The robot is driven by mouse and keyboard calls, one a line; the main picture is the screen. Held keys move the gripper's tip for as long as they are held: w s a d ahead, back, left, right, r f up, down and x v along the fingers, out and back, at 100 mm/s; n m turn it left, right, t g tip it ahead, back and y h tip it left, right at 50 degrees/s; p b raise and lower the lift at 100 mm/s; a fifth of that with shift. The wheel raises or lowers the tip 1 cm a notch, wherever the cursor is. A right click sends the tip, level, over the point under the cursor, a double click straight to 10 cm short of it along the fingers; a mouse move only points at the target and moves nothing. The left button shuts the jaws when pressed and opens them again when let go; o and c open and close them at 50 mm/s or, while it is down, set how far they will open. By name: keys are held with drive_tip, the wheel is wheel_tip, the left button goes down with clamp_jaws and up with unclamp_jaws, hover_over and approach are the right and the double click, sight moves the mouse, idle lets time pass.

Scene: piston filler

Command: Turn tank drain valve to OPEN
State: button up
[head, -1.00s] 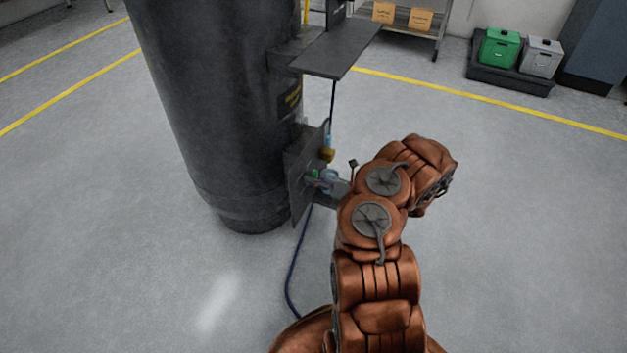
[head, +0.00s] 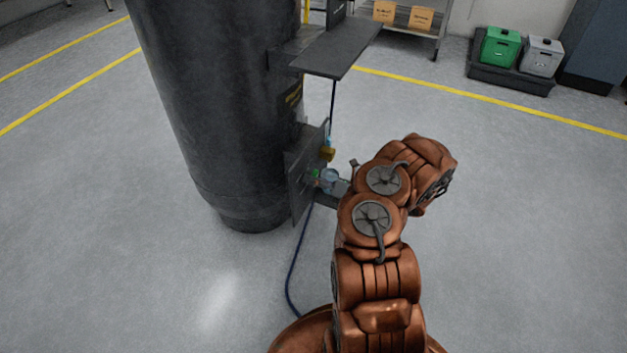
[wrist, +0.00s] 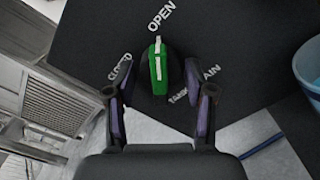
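The tank drain valve has a green handle (wrist: 159,72) with a white stripe on a dark panel (wrist: 225,40) in the wrist view. The handle's white-tipped end points up at the OPEN label (wrist: 161,17). The CLOSED label (wrist: 120,72) is to its left, and the TANK DRAIN label, partly covered by a finger, is at lower right. My gripper (wrist: 159,82) is open, one finger on each side of the handle, with gaps visible on both sides.
A large dark tank (head: 215,100) stands left of my arm, with a dark shelf (head: 335,50) jutting out above the valve. A light-blue container (wrist: 309,70) is close to the gripper's right. A blue hose (head: 291,270) runs down to the floor. Open floor lies to the right.

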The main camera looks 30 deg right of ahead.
drive_tip(key=shift+o, duration=0.5)
drive_tip(key=shift+s+d, duration=0.1)
drive_tip(key=v, duration=1.1)
drive_tip(key=shift+s+d, duration=0.2)
drive_tip(key=shift+s, duration=0.15)
